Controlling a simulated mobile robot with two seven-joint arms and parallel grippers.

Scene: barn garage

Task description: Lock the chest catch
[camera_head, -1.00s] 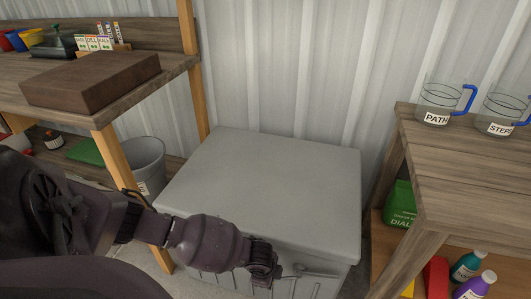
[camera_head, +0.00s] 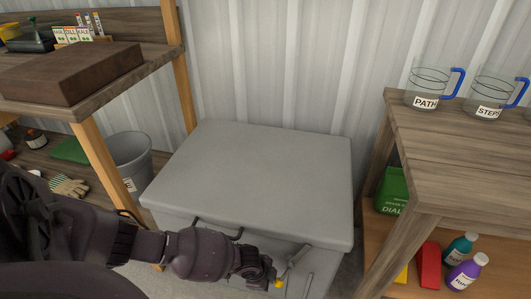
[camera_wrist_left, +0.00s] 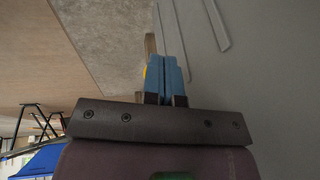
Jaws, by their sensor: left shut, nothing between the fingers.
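The chest (camera_head: 255,175) is a grey box in the middle of the head view, its lid down. On its front, right of my gripper, a slanted grey lever (camera_head: 295,257), apparently part of the catch, stands out below the lid edge. A small yellow piece (camera_head: 278,284) shows at my left gripper (camera_head: 268,275). In the left wrist view the gripper's blue fingers (camera_wrist_left: 166,75) are pressed together and empty, close to the chest front. A yellow bit and a tan bar (camera_wrist_left: 150,44) show just beside and beyond them. Contact cannot be told. My right gripper is out of view.
A wooden shelf (camera_head: 120,95) and a grey bucket (camera_head: 131,155) are on the left. A dark handle (camera_head: 215,229) juts from the chest front.

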